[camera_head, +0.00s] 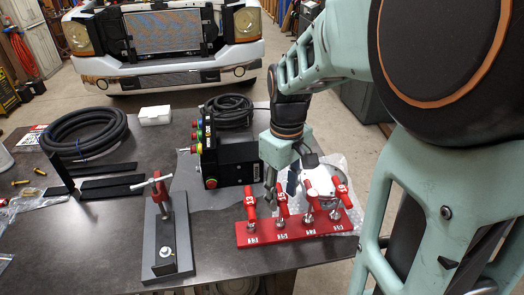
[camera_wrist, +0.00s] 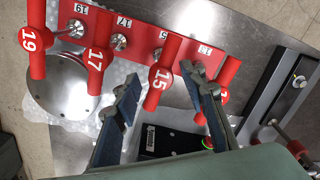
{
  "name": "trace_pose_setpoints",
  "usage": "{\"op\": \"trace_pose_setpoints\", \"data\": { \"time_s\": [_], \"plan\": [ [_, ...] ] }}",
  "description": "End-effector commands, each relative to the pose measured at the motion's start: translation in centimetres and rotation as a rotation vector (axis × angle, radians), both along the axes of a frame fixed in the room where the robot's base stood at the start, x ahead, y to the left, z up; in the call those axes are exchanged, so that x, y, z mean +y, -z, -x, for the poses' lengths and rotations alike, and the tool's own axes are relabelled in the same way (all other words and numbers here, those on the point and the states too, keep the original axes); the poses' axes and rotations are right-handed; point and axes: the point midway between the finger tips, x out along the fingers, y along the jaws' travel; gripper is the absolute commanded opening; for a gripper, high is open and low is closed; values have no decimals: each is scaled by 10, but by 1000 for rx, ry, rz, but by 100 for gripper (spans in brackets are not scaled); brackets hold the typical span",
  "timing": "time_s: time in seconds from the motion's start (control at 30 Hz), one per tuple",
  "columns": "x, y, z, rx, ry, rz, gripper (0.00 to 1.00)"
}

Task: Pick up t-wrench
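Several T-wrenches with red handles stand in a red rack (camera_head: 296,231), numbered 13, 15, 17 and 19; the rack also shows in the wrist view (camera_wrist: 140,30). My gripper (camera_wrist: 160,76) is open, one finger on each side of the number 15 wrench (camera_wrist: 160,80); I cannot tell whether they touch it. The number 17 wrench (camera_wrist: 97,62) is left of the fingers and the number 19 wrench (camera_wrist: 36,42) is farther left. The number 13 wrench (camera_wrist: 224,78) is partly hidden by the right finger. In the head view my gripper (camera_head: 281,186) is just behind the rack.
A grey stand with a red upright part (camera_head: 165,192) is left of the rack. A black box with coloured buttons (camera_head: 232,163) is behind it. A round metal part (camera_wrist: 65,85) lies beside the rack. Coiled hose (camera_head: 85,130) and black brackets (camera_head: 110,186) occupy the table's left.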

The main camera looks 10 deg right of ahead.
Motion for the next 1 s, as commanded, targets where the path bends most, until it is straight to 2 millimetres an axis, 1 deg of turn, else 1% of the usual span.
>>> {"op": "trace_pose_setpoints", "data": {
  "time_s": [0.03, 0.1, 0.2, 0.37, 0.53, 0.63, 0.77, 0.97, 1.0],
  "plan": [
    [0, 10, 2, 5, 0, 0, 39],
    [0, 21, 1, 4, 0, 0, 39],
    [0, 32, 1, 1, 0, 0, 39],
    [0, 43, 1, 0, 0, 0, 39],
    [0, 68, 5, 4, 0, 0, 39],
    [0, 81, 4, 1, 0, 1, 39],
    [0, 89, 3, -1, 0, 0, 39],
    [0, 89, 3, -3, 0, 1, 39],
    [0, 89, 3, -3, 0, 1, 35]
  ]
}}
